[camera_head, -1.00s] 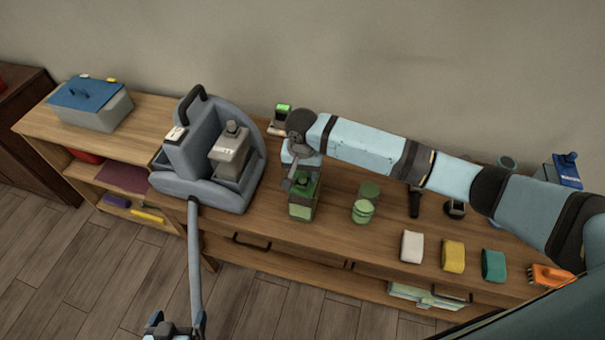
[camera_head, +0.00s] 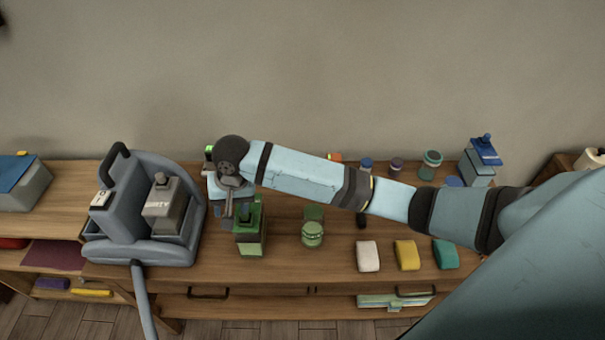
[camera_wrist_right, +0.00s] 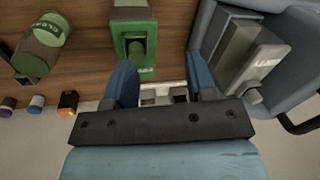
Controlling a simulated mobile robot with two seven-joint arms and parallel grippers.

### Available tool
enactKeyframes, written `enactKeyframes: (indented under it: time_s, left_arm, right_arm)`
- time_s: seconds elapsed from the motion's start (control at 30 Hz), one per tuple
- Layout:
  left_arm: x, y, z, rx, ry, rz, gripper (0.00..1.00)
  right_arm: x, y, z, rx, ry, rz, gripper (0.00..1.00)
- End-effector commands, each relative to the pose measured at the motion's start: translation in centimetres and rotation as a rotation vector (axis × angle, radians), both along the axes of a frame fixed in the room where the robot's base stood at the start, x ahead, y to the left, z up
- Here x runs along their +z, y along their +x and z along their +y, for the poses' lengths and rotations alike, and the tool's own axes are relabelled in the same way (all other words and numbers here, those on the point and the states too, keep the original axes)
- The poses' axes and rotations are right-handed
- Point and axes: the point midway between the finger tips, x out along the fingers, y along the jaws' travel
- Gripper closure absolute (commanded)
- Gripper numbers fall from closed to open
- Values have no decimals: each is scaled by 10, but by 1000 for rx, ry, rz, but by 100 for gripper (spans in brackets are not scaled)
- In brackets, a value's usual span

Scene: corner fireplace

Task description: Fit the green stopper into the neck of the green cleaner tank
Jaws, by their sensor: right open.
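The green cleaner tank (camera_head: 250,240) stands upright on the wooden bench, right of the grey cleaner; it also shows in the right wrist view (camera_wrist_right: 120,14). A pale piece with dark squares shows between the finger bases. My left gripper is out of view.
The grey cleaner (camera_head: 110,230) with a grey tank (camera_head: 170,208) stands close left. White (camera_head: 367,256), yellow (camera_head: 407,255) and teal (camera_head: 445,254) blocks lie along the front. A small bright green thing (camera_head: 209,150) shows behind the gripper.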

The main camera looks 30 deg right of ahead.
Motion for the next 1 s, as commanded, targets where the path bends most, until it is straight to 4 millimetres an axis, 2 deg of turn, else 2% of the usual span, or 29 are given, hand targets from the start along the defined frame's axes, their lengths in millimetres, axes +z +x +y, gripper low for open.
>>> enactKeyframes:
  time_s: [0.03, 0.1, 0.23, 0.37, 0.5, 0.7, 0.8, 0.9, 1.0]
  left_arm:
    - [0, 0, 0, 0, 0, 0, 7]
    - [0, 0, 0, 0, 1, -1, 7]
    - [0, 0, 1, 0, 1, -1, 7]
    - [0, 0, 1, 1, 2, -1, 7]
    - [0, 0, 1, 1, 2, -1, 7]
    - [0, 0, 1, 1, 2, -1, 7]
    - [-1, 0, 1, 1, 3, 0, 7]
    - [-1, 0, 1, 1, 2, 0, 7]
    - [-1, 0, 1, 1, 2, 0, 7]
  right_arm:
    - [-22, -15, 11, 39, 59, -31, 49]
    - [-43, -29, 22, 92, 132, -111, 49]
    - [-76, -56, 33, 169, 221, -283, 49]
    - [-103, -87, 28, 222, 237, -467, 49]
    - [-125, -128, 8, 272, 170, -660, 49]
    - [-142, -190, -34, 365, -28, -862, 49]
    - [-144, -212, -50, 408, -116, -915, 49]
    - [-144, -224, -59, 437, -168, -945, 49]
    - [-144, -229, -63, 450, -190, -956, 49]
